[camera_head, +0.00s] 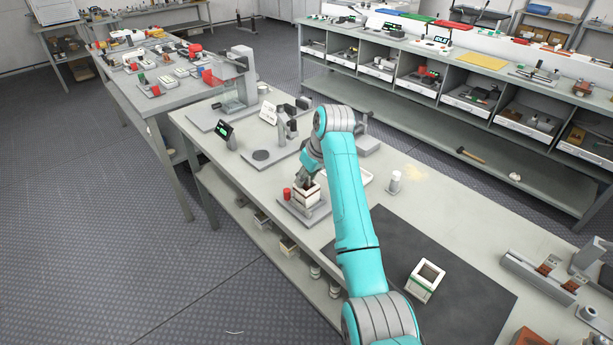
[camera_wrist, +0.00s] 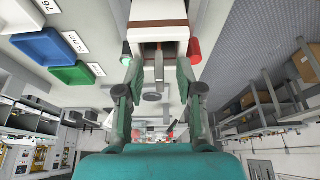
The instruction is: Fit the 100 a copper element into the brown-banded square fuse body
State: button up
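The square fuse body (camera_head: 307,201), cream with a brown band, stands upright on a grey base plate in the head view. It also shows at the top of the wrist view (camera_wrist: 158,12). My gripper (camera_head: 306,180) is just above the fuse body's top. In the wrist view my gripper (camera_wrist: 159,62) is open, one finger on each side of the body's mouth. A narrow dull strip (camera_wrist: 159,70) shows between the fingers, with a gap on both sides. It may be the copper element, but I cannot tell, nor whether it is seated in the body.
A red cylinder (camera_head: 287,194) stands close left of the fuse body. A white cylindrical piece (camera_head: 395,181) stands to the right. A green-banded square body (camera_head: 426,280) sits on the dark mat (camera_head: 465,300). A test stand (camera_head: 285,128) stands behind.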

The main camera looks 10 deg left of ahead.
jog(key=v, duration=1.2)
jog(key=shift+s, duration=0.1)
